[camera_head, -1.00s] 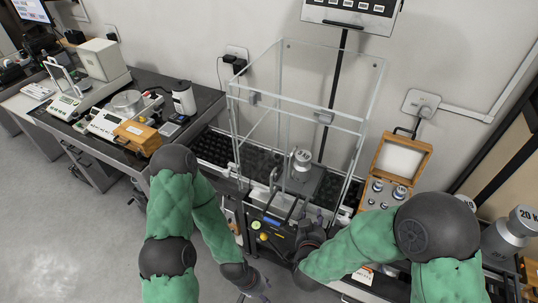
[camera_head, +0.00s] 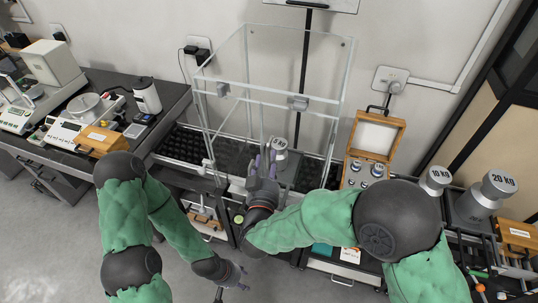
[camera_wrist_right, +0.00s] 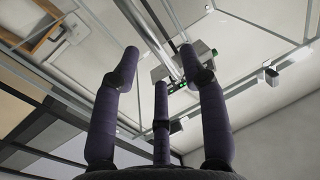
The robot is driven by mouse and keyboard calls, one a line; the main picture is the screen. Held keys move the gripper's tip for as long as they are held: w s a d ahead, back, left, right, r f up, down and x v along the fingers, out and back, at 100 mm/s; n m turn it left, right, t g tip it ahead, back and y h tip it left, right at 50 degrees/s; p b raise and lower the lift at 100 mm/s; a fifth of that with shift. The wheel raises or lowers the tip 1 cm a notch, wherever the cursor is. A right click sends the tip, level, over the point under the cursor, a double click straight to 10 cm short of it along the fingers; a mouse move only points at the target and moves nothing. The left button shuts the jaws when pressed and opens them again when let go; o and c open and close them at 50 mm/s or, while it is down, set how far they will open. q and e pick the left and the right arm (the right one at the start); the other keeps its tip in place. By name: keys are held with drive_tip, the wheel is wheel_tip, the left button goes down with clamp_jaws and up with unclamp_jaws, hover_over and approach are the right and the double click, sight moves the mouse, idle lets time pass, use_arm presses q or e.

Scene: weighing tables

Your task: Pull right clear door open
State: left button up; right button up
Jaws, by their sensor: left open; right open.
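The clear enclosure (camera_head: 345,100) stands on the dark bench with thin pale framing and see-through panels. Its right door carries a small grey handle block (camera_head: 298,102); a matching block (camera_head: 222,89) sits further left. How far the clear door stands open is hard to tell. My right gripper (camera_head: 263,160) is raised in front of the enclosure's lower front, below and left of the right block, fingers spread and empty. In the right wrist view, its fingers (camera_wrist_right: 158,50) point towards pale bars and a grey block. My left gripper (camera_head: 235,272) is open, low in front of the bench, away from the enclosure.
A metal weight (camera_head: 279,147) stands inside the enclosure. An open wooden weight case (camera_head: 378,135) is close on its right. Large weights marked 10 KG (camera_head: 435,180) and 20 KG (camera_head: 487,196) stand further right. Other balances sit on the left table (camera_head: 170,95).

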sight(269, 155)
drive_tip(key=shift+w+d, duration=0.15)
drive_tip(key=shift+w, duration=0.75)
drive_tip(key=shift+w+d, duration=0.1)
drive_tip(key=shift+w, duration=0.8)
clamp_jaws()
